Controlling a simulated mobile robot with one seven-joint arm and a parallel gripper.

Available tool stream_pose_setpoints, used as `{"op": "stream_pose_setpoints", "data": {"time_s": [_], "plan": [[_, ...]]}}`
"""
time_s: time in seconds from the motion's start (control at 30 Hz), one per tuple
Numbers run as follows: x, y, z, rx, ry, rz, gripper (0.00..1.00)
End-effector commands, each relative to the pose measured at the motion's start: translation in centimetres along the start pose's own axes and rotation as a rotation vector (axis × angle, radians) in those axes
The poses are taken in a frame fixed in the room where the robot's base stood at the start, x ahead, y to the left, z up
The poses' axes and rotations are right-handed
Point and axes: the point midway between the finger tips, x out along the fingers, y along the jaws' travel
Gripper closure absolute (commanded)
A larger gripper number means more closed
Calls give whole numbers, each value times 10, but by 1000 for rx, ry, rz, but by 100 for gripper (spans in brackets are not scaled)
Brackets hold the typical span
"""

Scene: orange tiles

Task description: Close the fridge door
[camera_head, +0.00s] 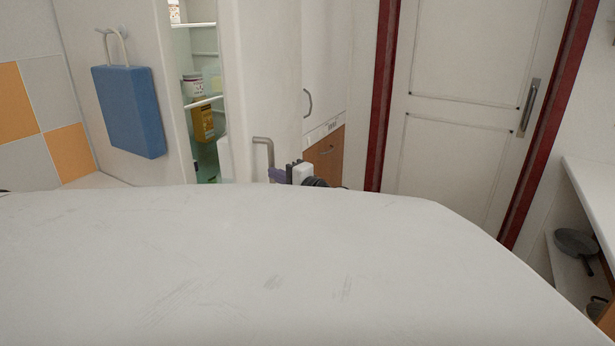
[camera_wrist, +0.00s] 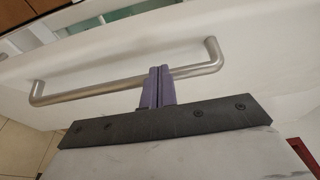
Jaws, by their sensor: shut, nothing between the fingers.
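The fridge (camera_head: 203,60) stands open at the left, with lit shelves, a white tub and a yellow box showing through the gap. Its white door (camera_head: 270,75) stands ajar to the right of that gap. A grey metal handle (camera_head: 264,143) is on the door, and it also shows in the wrist view (camera_wrist: 90,91) as a long bar. My gripper (camera_wrist: 158,70) is shut and empty, its purple fingertips together at the handle bar. The fingers overlap the bar in the picture; whether they touch it I cannot tell. In the head view my gripper (camera_head: 277,175) is partly hidden.
A blue bag (camera_head: 129,112) hangs on the fridge's left side. A cabinet (camera_head: 325,60) with a handle stands behind the door. A white room door with a red frame (camera_head: 385,95) is closed at the right. A shelf with pans (camera_head: 577,243) is at far right.

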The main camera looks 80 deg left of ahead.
Motion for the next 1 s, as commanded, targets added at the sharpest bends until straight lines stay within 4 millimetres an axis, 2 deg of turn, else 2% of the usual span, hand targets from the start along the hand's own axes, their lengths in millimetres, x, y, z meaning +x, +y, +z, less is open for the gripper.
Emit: {"op": "stream_pose_setpoints", "data": {"time_s": [0.03,0.2,0.5,0.73,1.0], "plan": [[15,-1,12,-1,-9,0,100],[57,-2,40,0,-18,0,100],[121,-1,75,-2,8,0,100],[153,-1,88,-1,72,0,100],[170,0,93,0,109,0,100]]}}
